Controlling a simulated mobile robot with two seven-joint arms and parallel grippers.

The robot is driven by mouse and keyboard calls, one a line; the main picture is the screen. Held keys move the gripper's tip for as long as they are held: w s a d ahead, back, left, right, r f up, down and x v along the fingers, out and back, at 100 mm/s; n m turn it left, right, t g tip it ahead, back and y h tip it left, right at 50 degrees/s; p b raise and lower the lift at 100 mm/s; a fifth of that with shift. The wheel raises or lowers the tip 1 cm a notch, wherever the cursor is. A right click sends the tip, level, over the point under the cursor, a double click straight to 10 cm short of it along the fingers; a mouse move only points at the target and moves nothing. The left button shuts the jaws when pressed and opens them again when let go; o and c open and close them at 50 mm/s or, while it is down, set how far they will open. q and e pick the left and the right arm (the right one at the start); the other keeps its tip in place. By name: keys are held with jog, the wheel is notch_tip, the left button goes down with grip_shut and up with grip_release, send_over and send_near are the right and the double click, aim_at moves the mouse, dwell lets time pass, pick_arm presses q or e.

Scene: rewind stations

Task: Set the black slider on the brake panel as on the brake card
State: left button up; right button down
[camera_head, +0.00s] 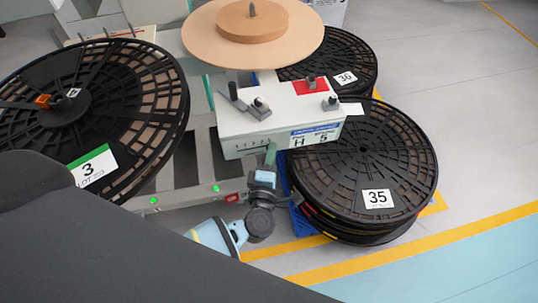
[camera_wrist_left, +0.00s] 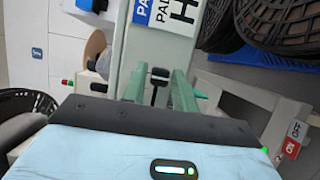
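The white brake panel (camera_head: 238,121) stands in the middle of the head view, with a tick scale on its front face. My left gripper (camera_head: 271,152) is below the panel's front edge. In the left wrist view its green fingers (camera_wrist_left: 160,83) are apart, with the black slider (camera_wrist_left: 160,90) between them. Whether they touch it is unclear. The slider's setting is hidden. My right gripper is not in view.
A large reel marked 3 (camera_head: 150,95) stands left of the panel. Stacked reels, one marked 35 (camera_head: 400,160), are close on the right. A tan roll (camera_head: 205,40) is behind. Black knobs and a lever (camera_head: 233,92) stick up from the panel top.

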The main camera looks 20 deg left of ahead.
pick_arm(q)
jog(key=shift+o, duration=1.2)
jog(key=s+d, duration=0.1)
jog(key=s, duration=0.6)
jog(key=shift+s+d, duration=0.25)
jog(key=shift+s, duration=0.1)
